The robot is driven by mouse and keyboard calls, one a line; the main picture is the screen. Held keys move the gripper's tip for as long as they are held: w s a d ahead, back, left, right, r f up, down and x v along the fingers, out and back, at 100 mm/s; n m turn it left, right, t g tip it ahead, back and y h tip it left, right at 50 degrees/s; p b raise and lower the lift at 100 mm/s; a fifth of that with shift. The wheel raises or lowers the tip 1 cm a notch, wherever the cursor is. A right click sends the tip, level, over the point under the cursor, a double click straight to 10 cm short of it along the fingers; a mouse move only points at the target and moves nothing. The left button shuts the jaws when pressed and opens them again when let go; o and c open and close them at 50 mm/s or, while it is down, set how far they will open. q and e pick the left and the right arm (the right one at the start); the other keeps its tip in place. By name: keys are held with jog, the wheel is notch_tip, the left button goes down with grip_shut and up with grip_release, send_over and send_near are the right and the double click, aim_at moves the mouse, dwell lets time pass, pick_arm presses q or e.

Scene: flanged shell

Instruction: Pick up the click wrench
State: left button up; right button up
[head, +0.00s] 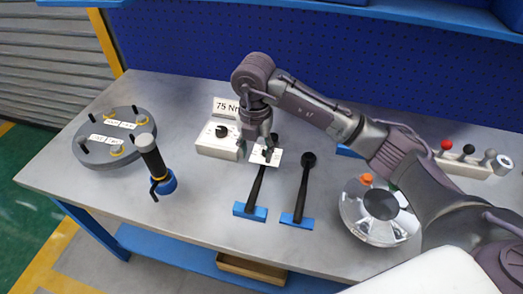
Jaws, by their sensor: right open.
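Two long black wrench-like tools lie on the grey bench in the head view. The left one (256,188) has its lower end at a blue block (250,212), and a small white label card (277,159) is by its upper end. The right one (303,185) has a round black head and its own blue block (297,220). I cannot tell from the markings which is the click wrench. My right gripper (268,150) is open, pointing down over the upper end of the left tool and hiding part of it. I cannot tell whether it touches. My left gripper is out of view.
A white box with a black knob (220,143) and a "75 Nm" sign (226,108) stands just left of my right gripper. A round grey flange (113,125), a black tool with a blue collar (153,160) and a silver shell (365,222) also stand on the bench (190,215).

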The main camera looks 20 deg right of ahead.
aim_at(258, 181)
jog(key=f, duration=0.4)
jog(key=s+f+p, duration=0.1)
jog(key=f, duration=0.2)
jog(key=shift+w+f, duration=0.15)
jog(key=shift+f, duration=0.1)
jog(key=f+p, duration=0.2)
jog(key=f, duration=0.2)
jog(key=shift+s, duration=0.2)
jog(key=shift+f, duration=0.6)
grip_shut()
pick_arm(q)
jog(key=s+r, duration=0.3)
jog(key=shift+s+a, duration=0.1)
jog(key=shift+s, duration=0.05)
pick_arm(e)
jog(key=shift+w+r, duration=0.1)
